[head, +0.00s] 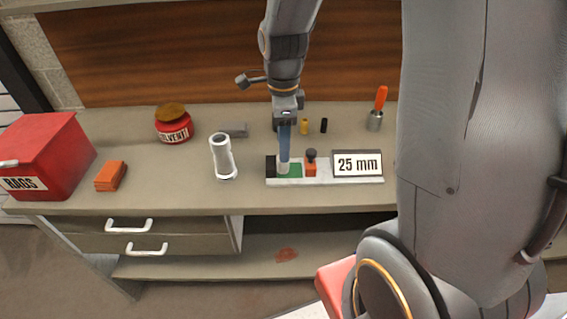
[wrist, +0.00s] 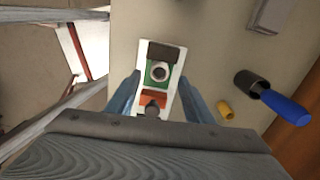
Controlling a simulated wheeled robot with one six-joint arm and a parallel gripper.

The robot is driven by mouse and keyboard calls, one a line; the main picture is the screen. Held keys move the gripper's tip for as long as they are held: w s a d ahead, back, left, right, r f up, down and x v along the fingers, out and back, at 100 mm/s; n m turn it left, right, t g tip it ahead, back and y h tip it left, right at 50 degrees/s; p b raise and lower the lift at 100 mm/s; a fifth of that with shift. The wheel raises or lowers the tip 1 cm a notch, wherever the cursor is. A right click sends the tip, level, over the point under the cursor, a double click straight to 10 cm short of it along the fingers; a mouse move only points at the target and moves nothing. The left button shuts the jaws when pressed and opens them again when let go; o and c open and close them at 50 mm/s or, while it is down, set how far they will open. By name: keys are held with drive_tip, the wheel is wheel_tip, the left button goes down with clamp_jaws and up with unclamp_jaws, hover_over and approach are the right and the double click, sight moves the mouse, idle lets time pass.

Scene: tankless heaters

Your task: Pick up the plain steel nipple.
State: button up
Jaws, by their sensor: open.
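A short steel nipple (wrist: 160,72) stands upright on a green pad in a small white fixture, seen from above as a ring with a dark bore. In the head view its pale lower part (head: 283,167) shows below my blue finger, which hides the rest. The fixture (head: 330,181) has a black block at its left end and an orange block with a dark knob to the right of the pad. My gripper (head: 284,153) points down over the nipple, open. In the wrist view its blue fingers are apart, on either side of the fixture, and hold nothing.
A taller pale pipe piece (head: 223,158) stands left of the fixture. A "25 mm" sign (head: 357,163) is at its right end. Behind are a yellow cylinder (head: 304,126), a black cylinder (head: 323,125) and a blue-handled tool (wrist: 285,108). A solvent jar (head: 173,125) stands farther left.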

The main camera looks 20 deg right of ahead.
drive_tip(key=shift+f+p, duration=1)
drive_tip(key=shift+f, duration=2.25)
clamp_jaws()
drive_tip(key=shift+r, duration=0.15)
